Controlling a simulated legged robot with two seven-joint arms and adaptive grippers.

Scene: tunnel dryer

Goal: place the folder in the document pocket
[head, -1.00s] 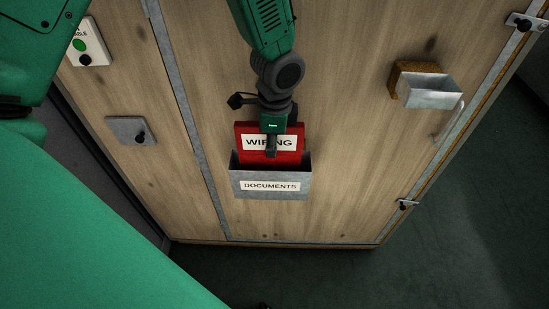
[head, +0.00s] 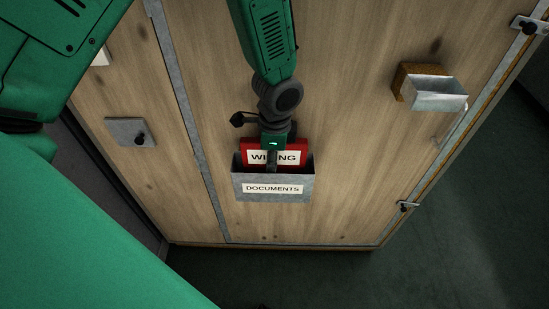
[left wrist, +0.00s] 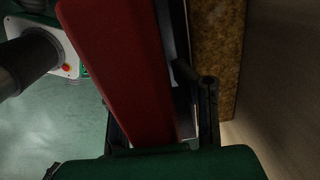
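The red folder (head: 288,146), labelled WIRING, stands upright with its lower part hidden inside the grey document pocket (head: 305,185), labelled DOCUMENTS. The pocket is fixed to the wooden panel. My left gripper (head: 272,160) is at the folder's top edge, one dark finger in front of the label. In the left wrist view the red folder (left wrist: 120,70) runs between the dark fingers, and the gripper appears shut on it. My right gripper is not in view.
A metal tray on a brown block (head: 436,92) sticks out of the panel (head: 340,110) at right. A grey plate with a black knob (head: 130,132) is at left. Latches (head: 406,206) line the right edge. Dark floor (head: 450,240) lies beyond.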

